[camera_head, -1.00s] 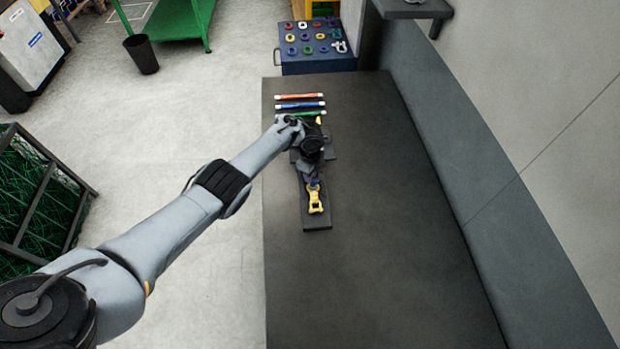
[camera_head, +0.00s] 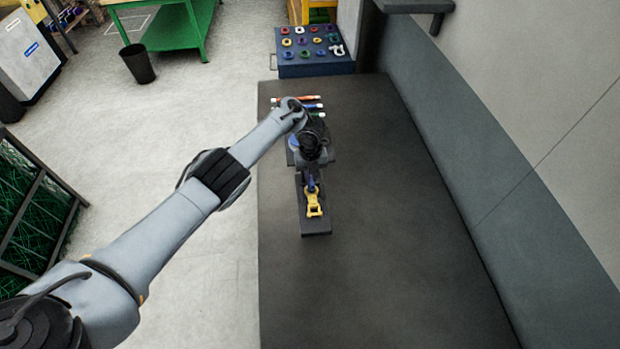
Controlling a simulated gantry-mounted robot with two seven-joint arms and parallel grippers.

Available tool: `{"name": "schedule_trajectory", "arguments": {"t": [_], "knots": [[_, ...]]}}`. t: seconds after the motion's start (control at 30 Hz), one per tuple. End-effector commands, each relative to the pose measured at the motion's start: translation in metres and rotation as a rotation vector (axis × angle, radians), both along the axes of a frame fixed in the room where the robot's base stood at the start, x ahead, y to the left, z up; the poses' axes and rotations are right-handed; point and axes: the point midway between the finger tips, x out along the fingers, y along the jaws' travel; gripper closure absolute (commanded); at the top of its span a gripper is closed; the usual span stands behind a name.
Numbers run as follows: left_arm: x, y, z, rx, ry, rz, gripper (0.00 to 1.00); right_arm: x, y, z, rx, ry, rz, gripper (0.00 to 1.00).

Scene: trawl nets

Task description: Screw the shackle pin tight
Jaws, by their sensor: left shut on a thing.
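A yellow fitting (camera_head: 313,206) lies on a dark narrow fixture (camera_head: 316,228) on the black bench. A small blue piece (camera_head: 311,186) sits at its far end, partly covered by my left gripper. I cannot tell which part is the shackle pin. My left gripper (camera_head: 311,172) reaches down over the fixture just beyond the yellow fitting. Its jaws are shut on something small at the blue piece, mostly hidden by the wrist. My right gripper is not in view.
Red, blue and green marker-like rods (camera_head: 312,105) lie beyond my wrist, partly hidden by it. A blue box (camera_head: 316,68) with several coloured rings stands at the bench's far end. The near and right parts of the bench (camera_head: 400,270) are clear. A wall runs along the right.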

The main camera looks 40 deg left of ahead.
Motion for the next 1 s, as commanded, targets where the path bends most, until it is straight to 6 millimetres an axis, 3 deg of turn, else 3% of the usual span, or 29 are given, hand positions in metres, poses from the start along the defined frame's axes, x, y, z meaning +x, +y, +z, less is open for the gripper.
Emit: {"name": "schedule_trajectory", "arguments": {"t": [0.73, 0.77, 0.9, 1.0], "knots": [[0.0016, -0.0020, 0.0030, -0.003, -0.002, -0.097, 1.00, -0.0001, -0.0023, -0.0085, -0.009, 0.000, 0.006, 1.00], [0.0017, -0.0020, 0.0030, -0.003, -0.002, -0.097, 0.85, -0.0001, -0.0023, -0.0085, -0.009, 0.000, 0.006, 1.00], [0.0014, -0.0016, 0.0022, -0.003, -0.002, -0.095, 0.64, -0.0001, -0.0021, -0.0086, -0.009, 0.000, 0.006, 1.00], [0.0011, -0.0013, 0.0015, -0.002, -0.001, -0.093, 0.63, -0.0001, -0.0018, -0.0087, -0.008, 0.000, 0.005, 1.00]]}}
